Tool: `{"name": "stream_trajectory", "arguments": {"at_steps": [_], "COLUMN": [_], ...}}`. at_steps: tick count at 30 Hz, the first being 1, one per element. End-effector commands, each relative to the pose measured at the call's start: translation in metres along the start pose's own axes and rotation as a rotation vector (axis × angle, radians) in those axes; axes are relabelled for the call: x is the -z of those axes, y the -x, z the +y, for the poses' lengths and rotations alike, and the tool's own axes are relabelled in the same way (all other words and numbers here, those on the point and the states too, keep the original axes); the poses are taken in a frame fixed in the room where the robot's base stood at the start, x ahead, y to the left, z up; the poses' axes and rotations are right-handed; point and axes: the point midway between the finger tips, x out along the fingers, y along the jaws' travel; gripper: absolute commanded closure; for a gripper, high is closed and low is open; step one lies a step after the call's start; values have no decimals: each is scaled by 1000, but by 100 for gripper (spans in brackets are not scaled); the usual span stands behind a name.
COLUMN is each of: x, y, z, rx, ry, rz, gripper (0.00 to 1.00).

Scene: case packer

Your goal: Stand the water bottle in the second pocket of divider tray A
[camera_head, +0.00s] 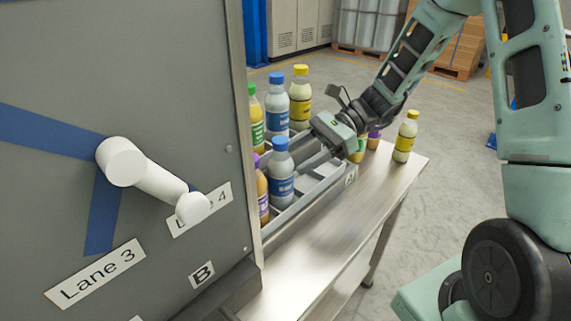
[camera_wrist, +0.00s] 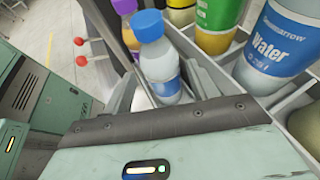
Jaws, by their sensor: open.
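A water bottle (camera_head: 280,178) with a blue cap and blue label stands upright in the grey divider tray (camera_head: 327,190), on the near side. My gripper (camera_head: 303,158) is open and low over the tray, its fingers pointing at this bottle from the right. In the wrist view the water bottle (camera_wrist: 160,62) stands just ahead of the open gripper (camera_wrist: 165,92). I cannot tell whether the fingers touch it. Its base and pocket floor are hidden. The tray's front carries a label that seems to read A. A second water bottle (camera_head: 276,105) stands farther back.
An orange bottle with a purple cap (camera_head: 262,195), a green-labelled bottle (camera_head: 251,118) and a yellow-capped bottle (camera_head: 300,98) stand close by. Another yellow bottle (camera_head: 405,138) stands at the right end of the steel table (camera_head: 330,235). A grey panel (camera_head: 60,190) blocks the left.

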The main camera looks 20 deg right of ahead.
Motion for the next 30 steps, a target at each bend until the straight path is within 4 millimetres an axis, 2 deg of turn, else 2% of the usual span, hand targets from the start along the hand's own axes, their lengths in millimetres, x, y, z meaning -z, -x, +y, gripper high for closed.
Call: {"name": "stream_trajectory", "arguments": {"at_steps": [1, 6, 12, 30], "x": [0, 1, 0, 0], "y": [12, 45, 68, 73], "z": [-1, 0, 0, 0], "rx": [5, 4, 1, -1], "ry": [1, 0, 0, 0], "rz": [2, 2, 1, 0], "gripper": [42, 42, 42, 42]}}
